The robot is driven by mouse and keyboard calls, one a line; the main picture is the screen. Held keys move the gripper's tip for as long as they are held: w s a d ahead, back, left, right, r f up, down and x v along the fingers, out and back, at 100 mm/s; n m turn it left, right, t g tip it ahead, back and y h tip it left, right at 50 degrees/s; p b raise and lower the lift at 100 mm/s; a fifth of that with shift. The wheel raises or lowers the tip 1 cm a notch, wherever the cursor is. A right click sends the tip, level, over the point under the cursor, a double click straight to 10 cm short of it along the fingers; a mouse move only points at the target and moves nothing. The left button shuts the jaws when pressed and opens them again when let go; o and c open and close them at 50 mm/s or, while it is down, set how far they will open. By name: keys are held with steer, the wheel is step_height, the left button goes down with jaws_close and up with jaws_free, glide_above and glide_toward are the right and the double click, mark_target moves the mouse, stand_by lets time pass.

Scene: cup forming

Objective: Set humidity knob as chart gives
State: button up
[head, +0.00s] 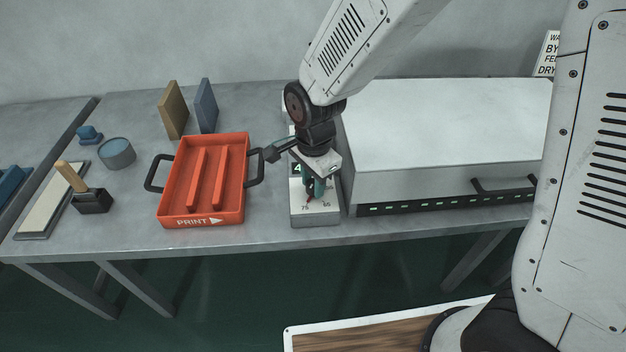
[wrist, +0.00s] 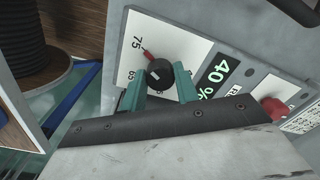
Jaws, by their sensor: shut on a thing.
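The black humidity knob (wrist: 160,75) sits on a white dial plate (wrist: 178,40) with 75 and 65 readable and other marks partly hidden. A red pointer (wrist: 148,55) sticks out from the knob towards the 75. A green display (wrist: 215,77) beside it reads 40 %. My gripper (wrist: 160,88) has its teal fingers on either side of the knob, shut on it. In the head view my gripper (head: 314,186) reaches down over the control box (head: 316,220) and hides most of the dial.
An orange tray marked PRINT (head: 208,222) stands left of the control box, its handle close to my gripper. A large white cabinet (head: 440,115) stands right of it. A partly cut-off sign (head: 546,55) is behind. A red button (wrist: 273,108) sits beyond the display.

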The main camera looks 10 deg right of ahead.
stand_by(0.4)
steer(key=o, duration=1)
steer(key=shift+c, duration=0.2)
step_height(320, 180, up, 8)
steer(key=shift+f, duration=0.1)
steer(key=shift+d, duration=0.1)
